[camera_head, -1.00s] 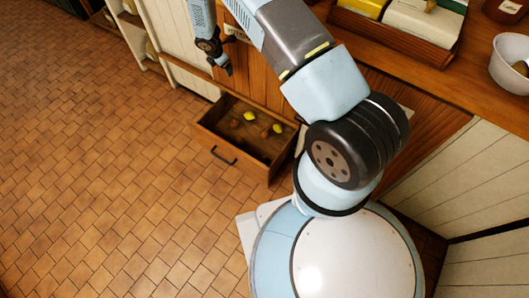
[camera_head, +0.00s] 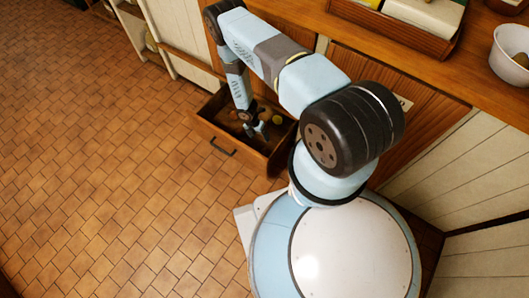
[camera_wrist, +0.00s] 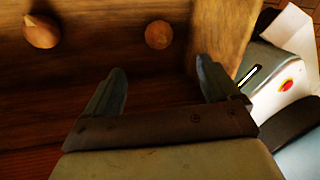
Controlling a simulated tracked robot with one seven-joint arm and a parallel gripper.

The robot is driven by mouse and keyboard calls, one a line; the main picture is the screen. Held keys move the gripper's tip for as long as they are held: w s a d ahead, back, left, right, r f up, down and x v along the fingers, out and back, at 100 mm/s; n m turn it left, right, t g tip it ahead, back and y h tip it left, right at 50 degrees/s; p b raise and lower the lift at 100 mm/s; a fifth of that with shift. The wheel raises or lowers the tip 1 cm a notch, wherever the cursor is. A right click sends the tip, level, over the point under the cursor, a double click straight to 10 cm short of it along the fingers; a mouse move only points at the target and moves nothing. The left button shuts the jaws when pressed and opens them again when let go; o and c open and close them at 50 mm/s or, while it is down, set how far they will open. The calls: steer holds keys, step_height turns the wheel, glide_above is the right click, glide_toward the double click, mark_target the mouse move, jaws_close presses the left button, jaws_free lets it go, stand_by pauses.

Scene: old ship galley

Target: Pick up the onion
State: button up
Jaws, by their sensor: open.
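The open wooden drawer (camera_head: 263,160) holds the small produce, and my gripper (camera_head: 255,131) reaches down into it. In the wrist view, a brown round item with a small pointed tip, which looks like an onion (camera_wrist: 41,33), lies at the upper left. A second brown, onion-like round item (camera_wrist: 158,34) lies at the top middle, ahead of the gap between my fingers. My gripper, also in the wrist view (camera_wrist: 160,82), is open with nothing between its fingers. My arm hides part of the drawer's contents in the head view.
A yellow-green fruit (camera_head: 277,119) lies in the drawer. A wooden drawer wall (camera_wrist: 222,30) rises close by the right finger in the wrist view. The counter (camera_head: 440,75) above carries a wooden tray (camera_head: 395,32) and a white bowl (camera_head: 510,58). Tiled floor at the left is clear.

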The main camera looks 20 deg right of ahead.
mark_target(264, 150)
steer(key=x, duration=0.8)
steer(key=shift+f, duration=0.2)
steer(key=shift+x, duration=2.75)
steer(key=shift+a, duration=0.15)
steer(key=c, duration=1.2)
step_height(264, 150, up, 28)
